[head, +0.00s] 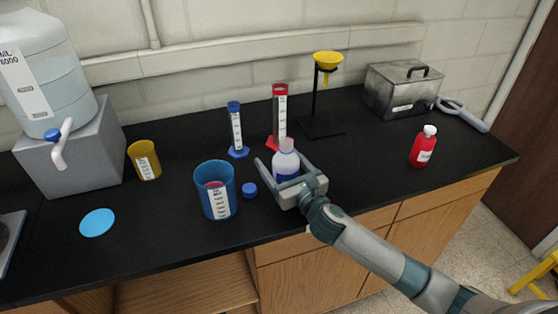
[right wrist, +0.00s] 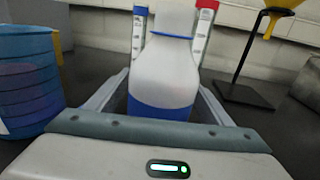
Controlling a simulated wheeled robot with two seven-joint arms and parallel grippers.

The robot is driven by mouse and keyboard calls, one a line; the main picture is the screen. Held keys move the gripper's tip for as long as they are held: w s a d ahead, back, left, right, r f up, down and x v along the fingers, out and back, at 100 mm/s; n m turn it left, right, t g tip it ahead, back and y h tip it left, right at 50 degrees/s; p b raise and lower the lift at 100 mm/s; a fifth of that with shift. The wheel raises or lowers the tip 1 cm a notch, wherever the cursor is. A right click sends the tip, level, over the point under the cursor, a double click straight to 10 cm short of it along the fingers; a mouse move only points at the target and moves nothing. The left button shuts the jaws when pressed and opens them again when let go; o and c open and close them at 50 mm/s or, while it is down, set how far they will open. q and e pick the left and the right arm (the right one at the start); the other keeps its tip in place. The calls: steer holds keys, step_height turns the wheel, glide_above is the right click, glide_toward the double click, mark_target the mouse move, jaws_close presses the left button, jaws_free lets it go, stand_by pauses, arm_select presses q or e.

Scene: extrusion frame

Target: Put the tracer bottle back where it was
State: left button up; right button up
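A pale bottle with a blue lower part (head: 286,161) stands upright near the middle of the counter, with no coloured cap visible on it. I take it for the tracer bottle; its base is hidden by my gripper. My right gripper (head: 279,162) is around this bottle, one finger on each side. The fingers are spread wide, with gaps beside the bottle. The bottle also fills the middle of the right wrist view (right wrist: 165,75). A blue cap (head: 249,190) lies on the counter to its left. A light blue round mat (head: 97,222) lies bare at the left. My left gripper is out of view.
A blue beaker (head: 215,192) stands close left of the gripper. Blue (head: 236,132) and red (head: 280,117) cylinders and a funnel stand (head: 322,126) are behind. A red bottle (head: 422,147) stands right, a yellow cup (head: 145,160) left. The counter between gripper and red bottle is clear.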

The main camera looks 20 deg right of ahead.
mark_target(292, 177)
steer(key=shift+r, duration=0.1)
steer(key=shift+s+d, duration=0.1)
steer(key=shift+s, duration=0.4)
steer(key=s, duration=0.3)
steer(key=s+d+b, duration=0.1)
steer(key=s, duration=0.2)
steer(key=s+d+b, duration=0.1)
steer(key=s, duration=0.3)
steer(key=shift+s+r+b, duration=0.1)
steer(key=shift+s+b, duration=0.2)
steer(key=shift+s, duration=0.1)
